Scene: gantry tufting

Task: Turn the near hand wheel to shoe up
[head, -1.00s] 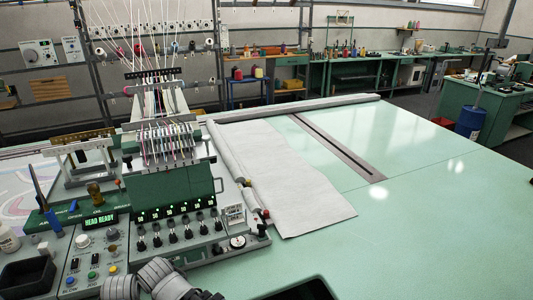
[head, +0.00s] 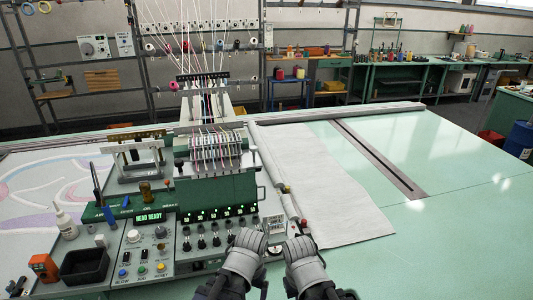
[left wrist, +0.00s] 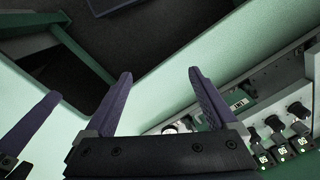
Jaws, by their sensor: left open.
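The green machine head carries a lit panel reading HEAD READY (head: 149,217). A small white round part, perhaps the near hand wheel (head: 275,250), shows at the machine's right front corner, partly hidden between my arms. In the left wrist view a white round part (left wrist: 178,127) peeks out beyond the jaw base. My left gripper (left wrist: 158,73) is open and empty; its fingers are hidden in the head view. My right forearm (head: 305,262) is beside the left one, its jaws hidden. One dark finger at the left of the left wrist view seems to be the right gripper's.
Rows of black knobs (head: 215,241) fill the panel left of my arms. A red-topped post (head: 305,224) stands close beyond them. White cloth (head: 325,190) lies on the green table (head: 440,250), clear to the right. A black tray (head: 84,265) is far left.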

